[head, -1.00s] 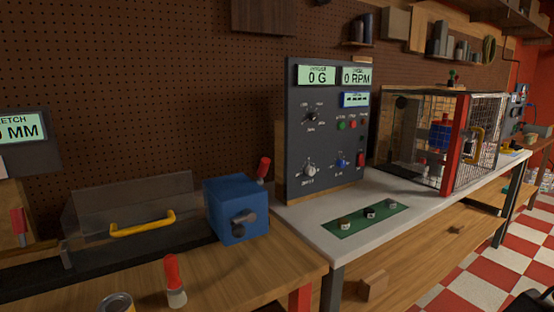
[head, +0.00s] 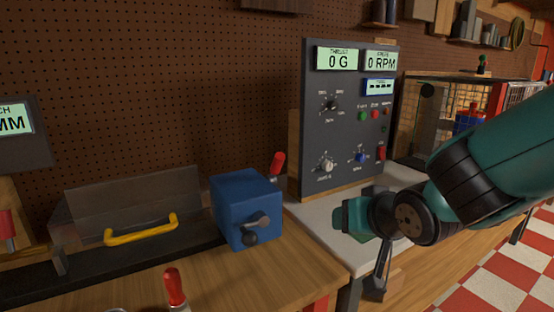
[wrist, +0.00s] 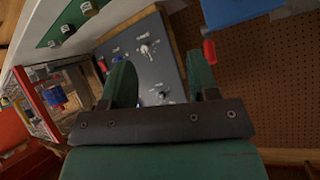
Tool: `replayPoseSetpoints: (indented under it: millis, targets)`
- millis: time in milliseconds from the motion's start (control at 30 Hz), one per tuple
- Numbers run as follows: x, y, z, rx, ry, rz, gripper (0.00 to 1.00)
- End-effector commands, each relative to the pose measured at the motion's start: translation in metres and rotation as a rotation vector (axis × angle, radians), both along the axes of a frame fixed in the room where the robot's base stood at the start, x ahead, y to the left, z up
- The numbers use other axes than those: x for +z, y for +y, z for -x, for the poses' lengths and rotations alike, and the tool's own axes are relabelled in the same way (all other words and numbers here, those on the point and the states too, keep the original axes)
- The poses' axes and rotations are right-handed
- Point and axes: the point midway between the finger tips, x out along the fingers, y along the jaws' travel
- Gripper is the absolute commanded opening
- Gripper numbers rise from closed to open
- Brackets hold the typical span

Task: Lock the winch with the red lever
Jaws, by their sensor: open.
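The winch is a blue box (head: 245,208) with a grey crank and dark knob on its front, standing on the wooden bench in the head view. The red lever (head: 277,163) leans up to the right behind the box's right side. In the wrist view the red lever (wrist: 209,51) hangs below part of the blue box (wrist: 238,10), near the top. My gripper (wrist: 160,80) is open, with nothing between its fingers. In the head view my arm comes in from the right, its end over the white bench, right of the winch and apart from it.
A grey control panel (head: 348,120) stands behind my arm, right of the winch. A clear cover with a yellow handle (head: 142,231) lies to the left. Another red-handled piece (head: 174,287) stands at the front of the wooden bench. A mesh cage (head: 455,100) is beyond.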

Motion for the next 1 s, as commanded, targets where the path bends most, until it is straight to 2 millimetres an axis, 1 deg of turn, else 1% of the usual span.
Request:
replayPoseSetpoints:
  millis: [33, 100, 133, 200, 333, 467, 567, 667, 1000]
  targets:
    - [-0.001, 0.013, -0.020, -0.009, -0.102, -0.011, 0.55]
    - [0.007, 0.028, -0.041, -0.010, -0.254, -0.038, 0.55]
    - [0.009, 0.034, -0.047, -0.002, -0.311, -0.049, 0.55]
    - [0.016, 0.050, -0.056, 0.025, -0.427, -0.072, 0.55]
    - [0.024, 0.072, -0.060, 0.085, -0.568, -0.106, 0.55]
    - [0.028, 0.082, -0.063, 0.114, -0.624, -0.120, 0.55]
    - [0.031, 0.087, -0.071, 0.116, -0.632, -0.123, 0.55]
    - [0.033, 0.093, -0.087, 0.114, -0.630, -0.122, 0.55]
    - [0.032, 0.124, -0.158, 0.112, -0.630, -0.122, 0.55]
